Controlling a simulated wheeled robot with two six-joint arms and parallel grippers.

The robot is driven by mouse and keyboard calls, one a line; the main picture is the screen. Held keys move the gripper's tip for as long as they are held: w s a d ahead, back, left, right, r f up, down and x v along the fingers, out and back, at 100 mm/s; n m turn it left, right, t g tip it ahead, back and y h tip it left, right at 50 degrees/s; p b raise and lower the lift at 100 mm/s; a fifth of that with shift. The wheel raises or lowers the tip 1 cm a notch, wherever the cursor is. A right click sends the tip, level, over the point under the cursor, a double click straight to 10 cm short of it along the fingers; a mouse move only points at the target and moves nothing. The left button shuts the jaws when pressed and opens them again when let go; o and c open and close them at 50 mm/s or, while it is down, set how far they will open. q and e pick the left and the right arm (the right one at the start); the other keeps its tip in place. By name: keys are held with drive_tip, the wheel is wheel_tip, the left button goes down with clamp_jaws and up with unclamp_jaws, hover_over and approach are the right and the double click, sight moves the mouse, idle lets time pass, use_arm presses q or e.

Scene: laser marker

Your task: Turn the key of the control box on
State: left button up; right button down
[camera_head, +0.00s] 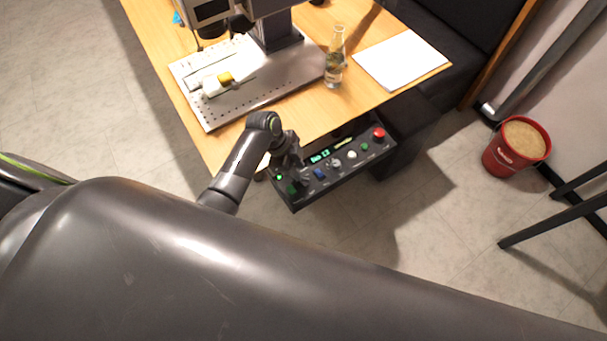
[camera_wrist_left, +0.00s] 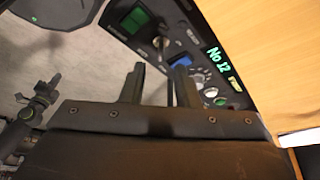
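The control box (camera_head: 345,172) is a dark panel at the table's front edge, with a lit green "No 12" display, a blue button (camera_head: 319,173), a green button (camera_head: 292,189) and a red knob (camera_head: 379,134). In the left wrist view, a small metallic part (camera_wrist_left: 158,43), which looks like the key switch, sits between the green and blue buttons, just beyond my fingertips. My left gripper (camera_wrist_left: 160,70) is over the left end of the panel, its fingers apart with nothing held between them. Its arm partly hides that end in the head view. My right gripper does not show.
A red bucket (camera_head: 500,158) stands on the floor at right. The floor in front of the box is clear.

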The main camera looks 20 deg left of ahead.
sight(305, 179)
use_arm(q)
drive_tip(key=shift+x, duration=2.65)
clamp_jaws()
